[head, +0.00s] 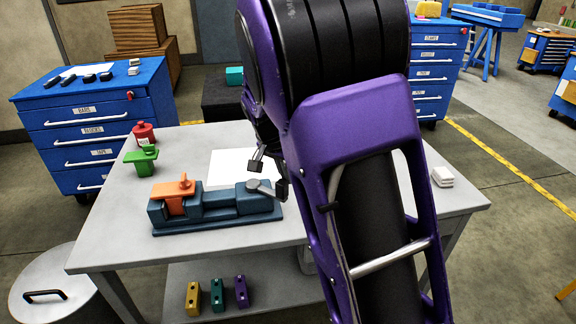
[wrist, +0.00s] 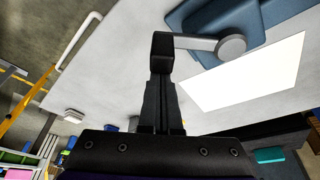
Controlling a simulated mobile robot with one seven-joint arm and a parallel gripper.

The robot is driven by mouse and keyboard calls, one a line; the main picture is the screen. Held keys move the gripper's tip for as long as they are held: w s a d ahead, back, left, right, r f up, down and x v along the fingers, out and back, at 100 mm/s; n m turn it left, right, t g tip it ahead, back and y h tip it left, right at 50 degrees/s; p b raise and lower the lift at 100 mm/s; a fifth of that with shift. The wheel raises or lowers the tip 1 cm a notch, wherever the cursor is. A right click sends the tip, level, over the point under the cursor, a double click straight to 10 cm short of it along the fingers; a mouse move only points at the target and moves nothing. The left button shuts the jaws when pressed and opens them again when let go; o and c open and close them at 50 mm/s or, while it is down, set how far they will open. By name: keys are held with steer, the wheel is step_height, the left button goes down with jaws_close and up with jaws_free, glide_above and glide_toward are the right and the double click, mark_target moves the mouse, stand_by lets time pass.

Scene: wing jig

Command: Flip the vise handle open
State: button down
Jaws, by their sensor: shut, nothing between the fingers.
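The blue vise (head: 212,212) stands on the grey table with an orange part (head: 176,196) in its jaws. Its grey lever handle (head: 262,188) is at the right end and points outward to the right. In the wrist view the handle (wrist: 195,42) runs leftward from its round pivot (wrist: 232,47) to a dark block at the fingers' far end. My gripper (wrist: 164,80) is shut and empty, close beside the handle's outer end. I cannot tell whether it touches the handle. My purple arm hides part of the table in the head view.
A white sheet (head: 232,168) lies behind the vise. A green clamp-like item (head: 142,160) and a red container (head: 145,133) stand at the back left. A white stack (head: 442,177) sits at the right. The table's front strip is clear.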

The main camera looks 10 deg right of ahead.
mark_target(281, 196)
steer(key=s+a+m, duration=0.1)
steer(key=m+p, duration=0.1)
steer(key=shift+s+a+r+m+g+h, duration=0.1)
steer(key=shift+s+a+m+g+h, duration=0.2)
steer(key=shift+s+a+m, duration=0.1)
steer(key=m, duration=0.1)
steer(key=s+a+m+p, duration=0.1)
steer(key=shift+s+a+m+g+p, duration=0.15)
steer(key=shift+a+m+g+p, duration=0.15)
steer(key=shift+g, duration=0.1)
steer(key=shift+s+a+m+g+h+p, duration=0.1)
steer(key=shift+s+a+m+g+p, duration=0.15)
steer(key=shift+a+m, duration=0.25)
steer(key=shift+s+a+m+h+p, duration=0.1)
steer(key=shift+a+m+p, duration=0.25)
steer(key=shift+a, duration=0.1)
steer(key=shift+s+a+m+g+h+p, duration=0.15)
steer(key=shift+s+a+m+p, duration=0.1)
steer(key=shift+a+m, duration=0.25)
steer(key=shift+a, duration=0.15)
